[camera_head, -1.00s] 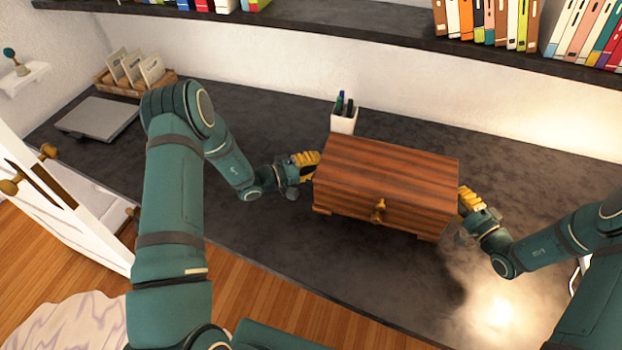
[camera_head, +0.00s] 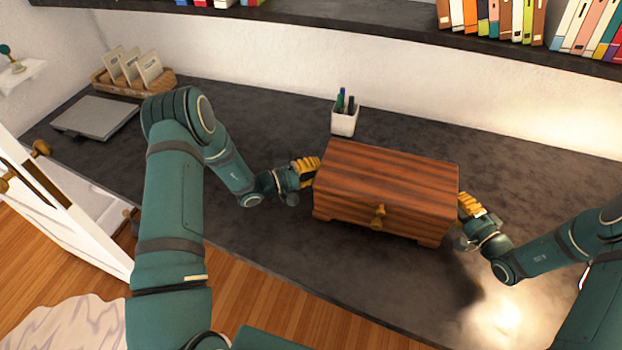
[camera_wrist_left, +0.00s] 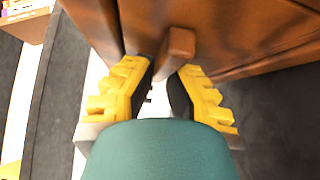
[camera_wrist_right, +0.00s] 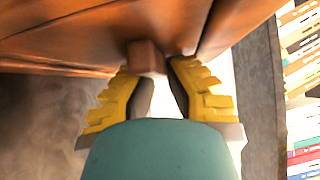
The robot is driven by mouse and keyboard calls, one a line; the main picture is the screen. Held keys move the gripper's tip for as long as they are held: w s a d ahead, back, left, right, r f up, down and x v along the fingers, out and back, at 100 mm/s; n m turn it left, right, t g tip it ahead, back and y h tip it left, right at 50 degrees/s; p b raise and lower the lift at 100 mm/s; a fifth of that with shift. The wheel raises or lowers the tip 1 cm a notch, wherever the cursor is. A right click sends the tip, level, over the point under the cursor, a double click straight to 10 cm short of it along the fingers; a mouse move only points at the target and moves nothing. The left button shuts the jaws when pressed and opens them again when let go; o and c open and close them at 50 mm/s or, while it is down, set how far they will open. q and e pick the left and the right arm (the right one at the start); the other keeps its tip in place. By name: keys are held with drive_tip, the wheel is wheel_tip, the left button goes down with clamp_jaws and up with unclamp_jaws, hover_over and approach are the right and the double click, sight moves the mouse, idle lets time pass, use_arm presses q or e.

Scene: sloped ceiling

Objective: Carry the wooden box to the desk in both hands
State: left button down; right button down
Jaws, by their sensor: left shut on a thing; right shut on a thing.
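The wooden box (camera_head: 385,190), reddish-brown and striped with a small knob on its front, is level over the dark desk (camera_head: 270,235); I cannot tell whether its feet touch the top. My left gripper (camera_head: 312,170) is at the box's left end, shut on a small wooden handle (camera_wrist_left: 176,50) there. My right gripper (camera_head: 464,208) is at the right end, shut on the matching handle (camera_wrist_right: 146,57). In the head view the fingertips are partly hidden against the box ends.
A white pen cup (camera_head: 345,121) stands just behind the box. A closed grey laptop-like slab (camera_head: 95,117) and a tray of cards (camera_head: 135,77) are at the desk's left. A shelf of books (camera_head: 500,20) hangs above. Clear desk lies left and front of the box.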

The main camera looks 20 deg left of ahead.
use_arm(q)
drive_tip(key=shift+f, duration=0.1)
use_arm(e)
drive_tip(key=shift+f, duration=0.1)
use_arm(q)
drive_tip(key=c, duration=1.1)
unclamp_jaws()
use_arm(e)
drive_tip(key=c, duration=1.1)
unclamp_jaws()
use_arm(q)
drive_tip(key=v, duration=0.8)
use_arm(e)
drive_tip(key=v, duration=1.2)
